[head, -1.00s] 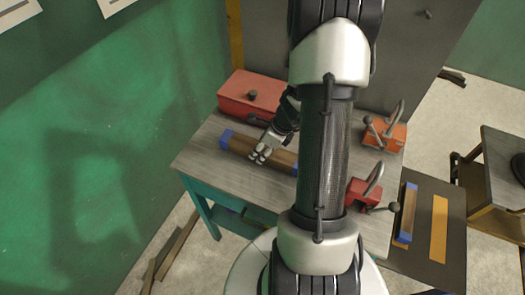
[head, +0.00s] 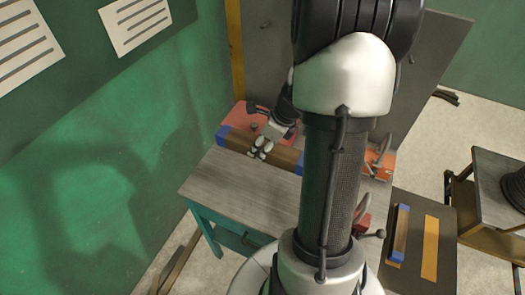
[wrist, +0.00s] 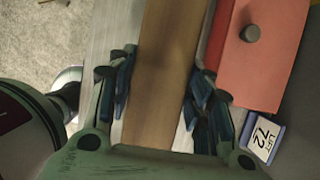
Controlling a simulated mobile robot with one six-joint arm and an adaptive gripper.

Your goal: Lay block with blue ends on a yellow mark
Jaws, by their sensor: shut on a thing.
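A long brown wooden block (head: 288,159) with a blue left end shows in the head view, above the back of the worktable. In the wrist view, the block (wrist: 168,45) runs between both fingers of my gripper (wrist: 163,75). A yellow mark (head: 430,248) lies bare on a dark board at the right. A second block with blue ends (head: 401,232) lies on that board, left of the bare mark, with yellow showing at its near end.
A red toolbox (head: 240,113) stands behind the held block and is close beside it in the wrist view (wrist: 265,65). An orange-red vise (head: 380,162) and a red one (head: 362,215) stand right of my arm. The worktable front (head: 235,190) is clear.

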